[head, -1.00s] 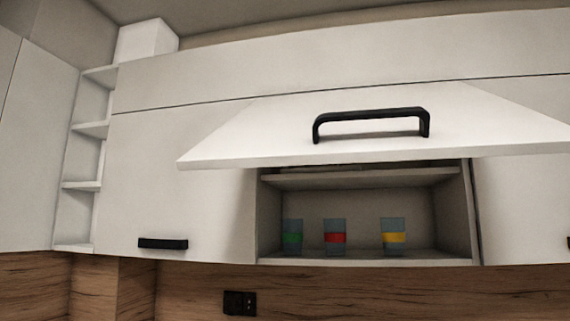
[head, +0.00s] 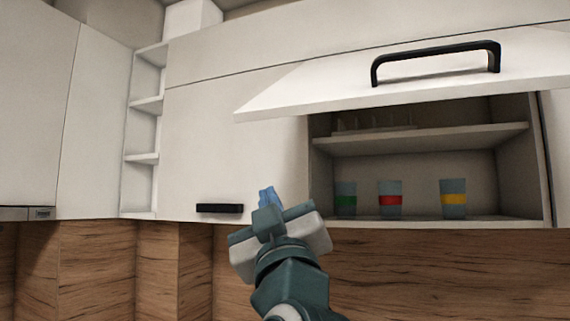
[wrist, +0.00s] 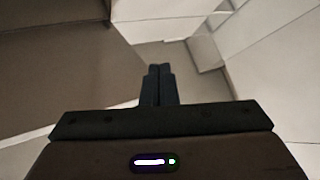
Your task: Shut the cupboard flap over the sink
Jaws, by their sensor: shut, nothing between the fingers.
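The white cupboard flap (head: 430,84) is hinged at its top and stands raised, tilted outward over the open cupboard. A black bar handle (head: 436,50) is on its outer face. Inside the cupboard (head: 430,167) are a lower floor and a middle shelf. My gripper (head: 267,192) is shut and empty, below and to the left of the flap, apart from it, in front of the neighbouring closed door. In the wrist view the shut fingers (wrist: 160,72) point up at pale cabinet and ceiling surfaces. The sink is not in view.
Three cups with green (head: 345,199), red (head: 390,199) and yellow (head: 453,198) bands stand on the cupboard floor. A rack (head: 375,125) sits on the middle shelf. A closed door with a black handle (head: 219,208) and narrow open shelves (head: 145,104) are at left.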

